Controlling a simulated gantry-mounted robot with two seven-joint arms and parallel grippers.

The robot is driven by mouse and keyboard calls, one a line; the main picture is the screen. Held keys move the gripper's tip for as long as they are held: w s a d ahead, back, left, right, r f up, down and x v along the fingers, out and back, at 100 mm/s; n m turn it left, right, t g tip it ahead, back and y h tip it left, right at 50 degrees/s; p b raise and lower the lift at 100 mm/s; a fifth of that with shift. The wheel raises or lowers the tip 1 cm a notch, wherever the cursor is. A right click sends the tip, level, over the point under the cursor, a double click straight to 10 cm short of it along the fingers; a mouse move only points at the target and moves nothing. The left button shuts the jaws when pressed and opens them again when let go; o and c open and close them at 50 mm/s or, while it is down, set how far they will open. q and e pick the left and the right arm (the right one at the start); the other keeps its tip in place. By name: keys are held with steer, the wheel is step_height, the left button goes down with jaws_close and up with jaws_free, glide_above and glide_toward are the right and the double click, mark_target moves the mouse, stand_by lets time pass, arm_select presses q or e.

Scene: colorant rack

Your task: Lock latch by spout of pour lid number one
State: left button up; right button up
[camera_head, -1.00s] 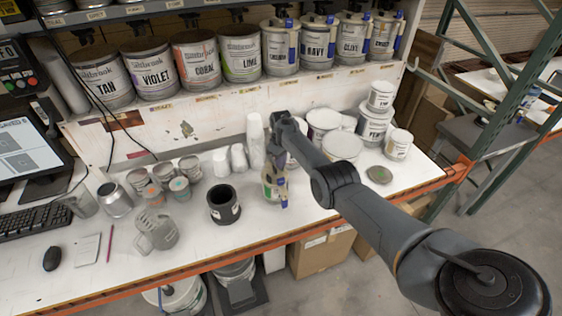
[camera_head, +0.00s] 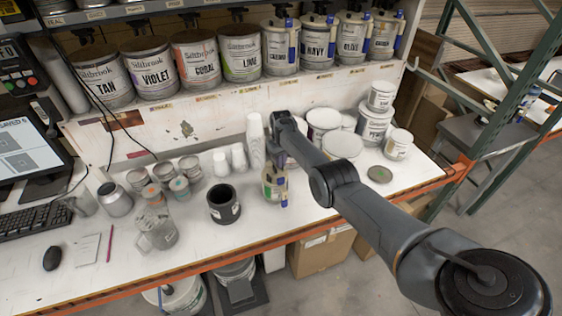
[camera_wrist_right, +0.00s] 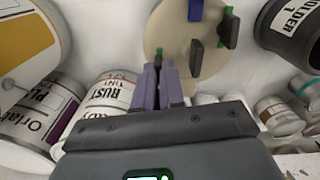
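The can with the pour lid (camera_head: 273,183) stands on the bench near its front edge, under my right gripper (camera_head: 279,160). The right wrist view shows the round cream lid (camera_wrist_right: 172,30) from above, with a blue part (camera_wrist_right: 195,10) at its top edge. Black latches (camera_wrist_right: 196,57) stand up from the lid, with small green marks near them. The purple fingers of my right gripper (camera_wrist_right: 158,68) are together at the lid's near rim. A dark latch part with a green mark shows at their tips; contact is unclear. My left gripper is not in view.
A black holder (camera_head: 224,205) stands just left of the can. White cups (camera_head: 256,145) and white tubs (camera_head: 343,147) stand behind it. Small tint cans (camera_head: 163,172) and a clear jug (camera_head: 157,230) are further left. A flat grey lid (camera_head: 380,174) lies right.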

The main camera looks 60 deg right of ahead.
steer(key=o, duration=0.5)
steer(key=shift+r, duration=0.1)
steer(key=shift+r, duration=0.3)
step_height(320, 180, up, 5)
steer(key=shift+p, duration=1)
step_height(320, 180, up, 5)
